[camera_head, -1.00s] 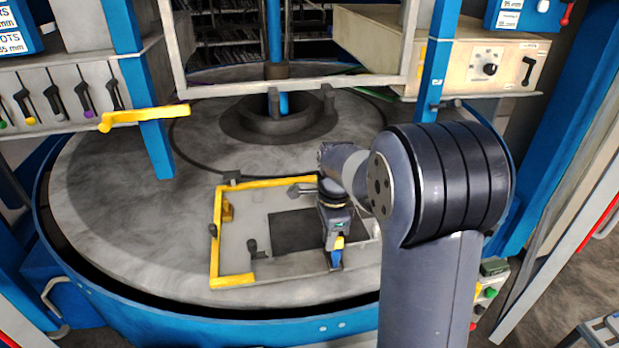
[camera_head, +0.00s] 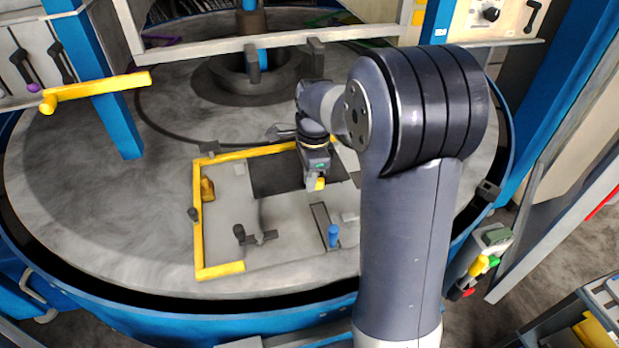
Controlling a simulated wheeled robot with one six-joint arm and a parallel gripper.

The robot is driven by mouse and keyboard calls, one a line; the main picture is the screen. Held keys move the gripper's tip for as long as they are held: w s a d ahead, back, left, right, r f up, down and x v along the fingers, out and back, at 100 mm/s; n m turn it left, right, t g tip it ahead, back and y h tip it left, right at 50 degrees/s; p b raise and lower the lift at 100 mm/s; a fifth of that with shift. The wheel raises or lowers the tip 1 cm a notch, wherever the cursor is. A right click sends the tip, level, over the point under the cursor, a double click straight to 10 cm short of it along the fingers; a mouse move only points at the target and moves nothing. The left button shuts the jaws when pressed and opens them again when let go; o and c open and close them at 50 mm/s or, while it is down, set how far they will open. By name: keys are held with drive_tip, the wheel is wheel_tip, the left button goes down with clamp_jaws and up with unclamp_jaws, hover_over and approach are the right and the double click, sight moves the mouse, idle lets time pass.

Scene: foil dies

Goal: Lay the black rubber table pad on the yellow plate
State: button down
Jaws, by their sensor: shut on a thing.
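The black rubber pad (camera_head: 268,180) is a flat dark rectangle just inside the back bar of a yellow frame on the round grey table. My gripper (camera_head: 316,183) points down at the pad's right part and is shut on it. A small yellow piece shows at the fingertips; the fingers' contact with the pad is hard to make out. I cannot tell whether the pad is clear of the surface beneath. A yellow patch (camera_head: 594,330) on a grey stand at the lower right corner may be the yellow plate; it is cut off by the picture edge.
The yellow frame (camera_head: 198,235) surrounds the work area, with dark clamps (camera_head: 240,234) and a blue knob (camera_head: 333,234) in front of the pad. A blue post (camera_head: 112,110) and a yellow lever (camera_head: 95,92) stand left. A button box (camera_head: 483,262) is at right.

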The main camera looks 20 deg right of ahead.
drive_tip(key=shift+s+f+b, duration=0.15)
drive_tip(key=shift+f+b, duration=0.35)
drive_tip(key=shift+f, duration=0.15)
drive_tip(key=shift+f+b, duration=1.6)
drive_tip(key=shift+f, duration=1)
drive_tip(key=shift+f+b, duration=0.8)
drive_tip(key=shift+f, duration=0.45)
drive_tip(key=c, duration=1.4)
unclamp_jaws()
drive_tip(key=shift+o, duration=0.2)
drive_tip(key=r, duration=1.1)
drive_tip(key=shift+d+b, duration=0.3)
drive_tip(key=shift+d, duration=0.1)
drive_tip(key=shift+f, duration=0.2)
drive_tip(key=f, duration=1)
drive_tip(key=shift+a+f+p, duration=0.3)
drive_tip(key=shift+a+p, duration=0.1)
drive_tip(key=shift+r, duration=0.35)
